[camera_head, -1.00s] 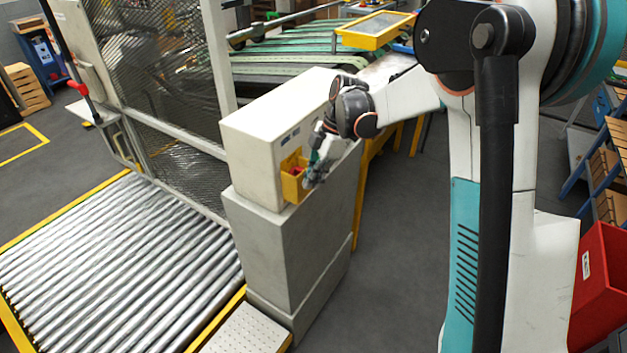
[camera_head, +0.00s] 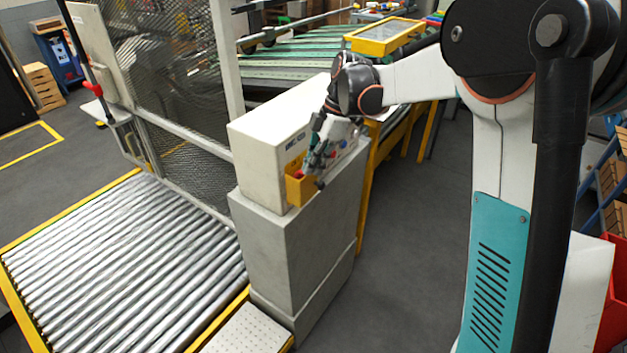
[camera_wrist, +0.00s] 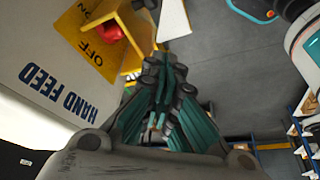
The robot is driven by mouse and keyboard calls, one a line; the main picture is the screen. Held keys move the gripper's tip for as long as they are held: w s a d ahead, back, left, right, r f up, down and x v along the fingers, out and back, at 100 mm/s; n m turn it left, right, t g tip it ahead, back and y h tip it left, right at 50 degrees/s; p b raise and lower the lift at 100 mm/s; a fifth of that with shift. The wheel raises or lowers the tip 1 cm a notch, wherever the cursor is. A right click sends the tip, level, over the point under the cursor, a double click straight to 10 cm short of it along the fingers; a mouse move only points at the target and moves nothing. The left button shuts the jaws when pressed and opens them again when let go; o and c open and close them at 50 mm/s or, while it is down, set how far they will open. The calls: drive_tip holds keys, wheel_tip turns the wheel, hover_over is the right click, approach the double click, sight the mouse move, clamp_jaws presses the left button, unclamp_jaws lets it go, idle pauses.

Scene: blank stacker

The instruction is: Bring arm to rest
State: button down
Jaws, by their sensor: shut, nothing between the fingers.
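My gripper (camera_head: 318,170) is in front of the yellow switch box on the cream control cabinet (camera_head: 268,150). In the wrist view my gripper (camera_wrist: 165,65) has its teal fingers closed together with nothing between them. The yellow switch box (camera_wrist: 98,45) carries the words ON and OFF and a red knob (camera_wrist: 109,31). The fingertips appear close beside the box in the wrist view; I cannot tell whether they touch it. In the head view the gripper partly hides the yellow box (camera_head: 298,187). My arm reaches in from the right, bent at the elbow.
A roller conveyor (camera_head: 120,255) lies at the left below a mesh guard (camera_head: 165,80). The cabinet stands on a grey pedestal (camera_head: 300,250). A green-belted conveyor (camera_head: 290,70) is behind. Grey floor (camera_head: 410,220) is open right of the pedestal. A red bin (camera_head: 612,310) is at the right edge.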

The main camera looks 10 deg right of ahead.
drive_tip(key=s+d+r+m+t+h+b, duration=0.1)
drive_tip(key=s+d+r+m+t+b, duration=0.15)
drive_tip(key=s+r+m, duration=0.4)
drive_tip(key=s+d+f+m+t+h+b, duration=0.1)
drive_tip(key=s+f+m+b, duration=0.3)
drive_tip(key=s, duration=0.6)
drive_tip(key=s+d+f+m+t+h+b, duration=0.2)
drive_tip(key=s+d+f+m+t+b, duration=0.1)
drive_tip(key=s+f+m, duration=0.4)
drive_tip(key=s+m+t+b, duration=0.1)
drive_tip(key=s+m, duration=0.1)
drive_tip(key=s, duration=0.2)
drive_tip(key=shift+s+f, duration=0.3)
drive_tip(key=shift+f, duration=0.1)
